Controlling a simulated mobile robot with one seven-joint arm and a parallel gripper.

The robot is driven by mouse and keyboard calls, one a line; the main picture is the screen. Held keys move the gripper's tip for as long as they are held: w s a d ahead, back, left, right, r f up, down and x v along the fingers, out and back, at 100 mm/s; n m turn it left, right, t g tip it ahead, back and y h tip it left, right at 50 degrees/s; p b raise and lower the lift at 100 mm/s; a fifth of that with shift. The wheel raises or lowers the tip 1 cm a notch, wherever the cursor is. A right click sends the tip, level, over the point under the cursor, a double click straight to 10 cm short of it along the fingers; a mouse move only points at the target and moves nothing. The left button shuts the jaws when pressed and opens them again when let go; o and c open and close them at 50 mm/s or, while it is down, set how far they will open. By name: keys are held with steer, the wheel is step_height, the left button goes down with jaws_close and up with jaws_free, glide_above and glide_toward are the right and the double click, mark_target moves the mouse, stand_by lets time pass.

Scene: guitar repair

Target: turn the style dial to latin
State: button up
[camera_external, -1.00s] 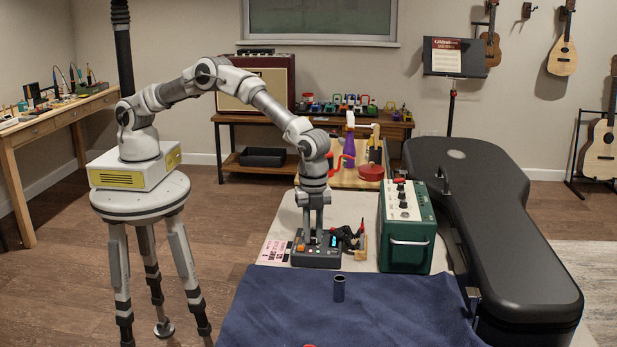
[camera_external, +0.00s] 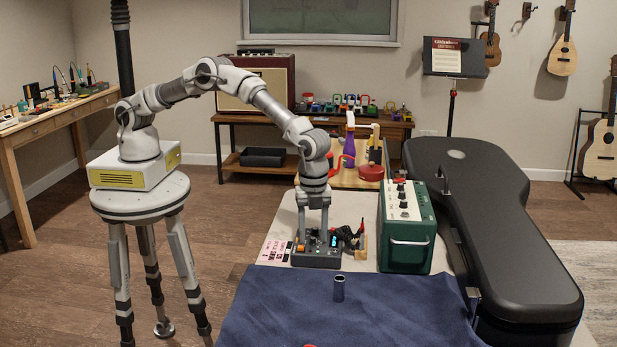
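A small dark grey box (camera_external: 316,260) with knobs, coloured buttons and a small lit blue display (camera_external: 334,241) sits on the pale bench top. My gripper (camera_external: 312,240) points straight down at the middle of the box's upper face, with its fingertips at or very near the controls. The style dial cannot be made out; the fingers cover the middle of the panel. The box's labels are too small to read. Whether the fingers are closed on a dial cannot be told from this distance.
An orange button (camera_external: 300,248) is close to the left of my fingers. Dark coiled cable (camera_external: 348,238) lies to the right. A green amplifier (camera_external: 405,255) and a black guitar case (camera_external: 500,235) stand further right. A dark cylinder (camera_external: 339,289) stands on the blue cloth (camera_external: 290,315) in front.

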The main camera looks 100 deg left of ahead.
mark_target(313, 238)
step_height(313, 238, up, 18)
steer(key=p, duration=0.2)
steer(key=shift+f, duration=0.25)
stand_by(0.5)
